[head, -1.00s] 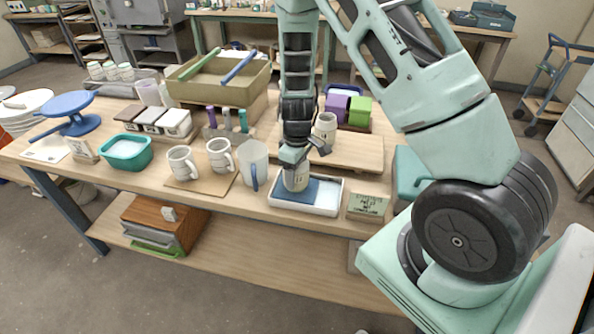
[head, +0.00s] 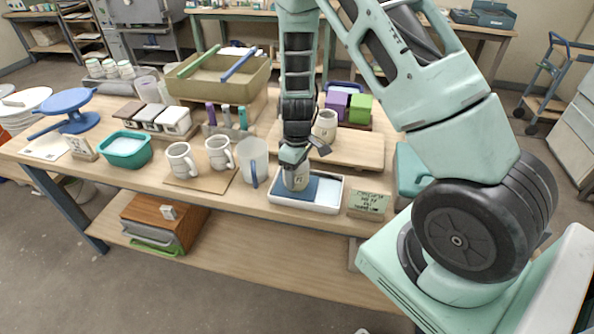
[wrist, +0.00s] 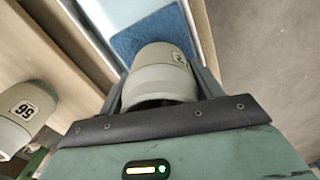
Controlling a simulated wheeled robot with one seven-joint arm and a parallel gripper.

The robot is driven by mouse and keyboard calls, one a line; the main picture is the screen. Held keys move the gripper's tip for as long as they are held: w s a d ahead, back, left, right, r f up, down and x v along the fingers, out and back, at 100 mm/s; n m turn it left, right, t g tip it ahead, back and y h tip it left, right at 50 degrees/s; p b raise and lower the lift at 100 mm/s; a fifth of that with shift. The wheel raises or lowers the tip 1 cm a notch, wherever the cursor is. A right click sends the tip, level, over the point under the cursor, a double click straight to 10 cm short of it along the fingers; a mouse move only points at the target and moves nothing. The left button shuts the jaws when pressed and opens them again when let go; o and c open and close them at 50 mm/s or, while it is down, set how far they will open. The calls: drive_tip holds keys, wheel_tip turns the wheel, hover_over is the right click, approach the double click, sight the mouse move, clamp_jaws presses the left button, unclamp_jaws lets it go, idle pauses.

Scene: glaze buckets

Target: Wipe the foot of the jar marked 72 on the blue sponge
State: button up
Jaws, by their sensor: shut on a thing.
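My gripper (wrist: 160,105) is shut on a pale grey-beige jar (wrist: 160,72), which also shows in the head view (head: 297,178). Its small white label is seen at a steep angle and only partly legible; a 2 seems to show. The blue sponge (wrist: 148,33) lies in a shallow white tray (head: 332,208) at the table's front edge; it also shows in the head view (head: 325,191). The jar is over the sponge, its foot towards it. I cannot tell whether the foot touches or is just above it.
Another jar (wrist: 20,115), its label reading like 56, stands on a wooden board (head: 355,154) behind the tray. A clear pitcher (head: 254,161) stands close left of the tray, with two mugs beyond it. A green sign (head: 367,204) stands right of the tray.

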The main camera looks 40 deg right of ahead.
drive_tip(key=shift+s+d+b, duration=0.7)
drive_tip(key=shift+s+d, duration=0.35)
drive_tip(key=shift+s, duration=0.3)
drive_tip(key=shift+w+a+f+p, duration=0.1)
drive_tip(key=shift+w+a+p, duration=0.45)
drive_tip(key=shift+w+a, duration=0.7)
drive_tip(key=shift+w+a+p, duration=0.5)
drive_tip(key=shift+w+a, duration=0.4)
drive_tip(key=shift+w, duration=0.55)
drive_tip(key=shift+s+d+b, duration=0.4)
drive_tip(key=shift+s+d, duration=0.7)
drive_tip(key=shift+s, duration=0.3)
drive_tip(key=shift+s+d+b, duration=0.35)
drive_tip(key=shift+s+d, duration=0.75)
drive_tip(key=shift+s, duration=0.25)
drive_tip(key=shift+w+a+p, duration=0.35)
drive_tip(key=shift+w+a, duration=0.75)
drive_tip(key=shift+w, duration=0.3)
drive_tip(key=shift+w+a+p, duration=0.35)
drive_tip(key=shift+w+a, duration=0.75)
drive_tip(key=shift+w, duration=0.25)
drive_tip(key=shift+r+p, duration=2.55)
drive_tip(key=shift+r, duration=1)
